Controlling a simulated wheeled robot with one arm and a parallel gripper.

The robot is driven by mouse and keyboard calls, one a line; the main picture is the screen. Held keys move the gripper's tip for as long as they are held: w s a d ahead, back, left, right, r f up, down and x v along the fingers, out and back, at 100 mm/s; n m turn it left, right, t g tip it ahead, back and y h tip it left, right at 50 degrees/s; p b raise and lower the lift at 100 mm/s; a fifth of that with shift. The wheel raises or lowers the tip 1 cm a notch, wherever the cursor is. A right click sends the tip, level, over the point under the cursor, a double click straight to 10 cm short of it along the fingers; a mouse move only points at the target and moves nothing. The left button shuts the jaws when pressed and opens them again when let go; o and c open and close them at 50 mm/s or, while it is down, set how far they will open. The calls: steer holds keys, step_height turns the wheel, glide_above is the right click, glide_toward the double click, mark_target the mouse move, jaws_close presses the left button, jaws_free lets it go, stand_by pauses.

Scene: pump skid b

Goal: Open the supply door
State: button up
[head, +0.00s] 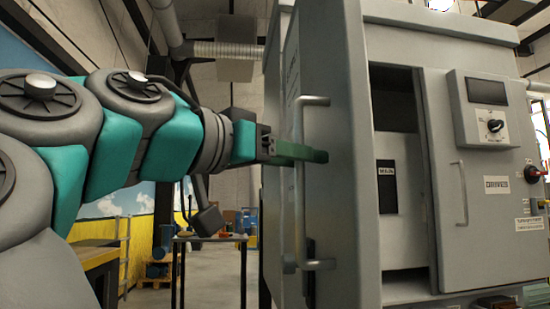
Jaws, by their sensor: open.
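The supply door (348,200) is a tall grey panel standing swung out from the cabinet, seen at a steep angle. Its lettering is too oblique to read. A grey vertical bar handle (299,205) is on it. My gripper (300,152) has green fingers and reaches in from the left at the upper half of the handle. The fingers overlap the handle bar in the picture; whether they touch it I cannot tell. The gripper is open. Right of the door, the cabinet opening (398,95) shows a dark inside and a pale panel with a MAIN label (387,170).
A closed door marked DRIVES (497,184), with its own handle (461,193), is right of the opening. It carries a control box with a dark knob (494,125); a red switch (532,173) is farther right. A table (210,238) stands behind at left.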

steer(key=shift+s+a, duration=0.1)
steer(key=p+v, duration=0.3)
steer(key=v, duration=0.4)
steer(key=shift+a, duration=0.25)
steer(key=shift+s, duration=0.15)
stand_by(0.3)
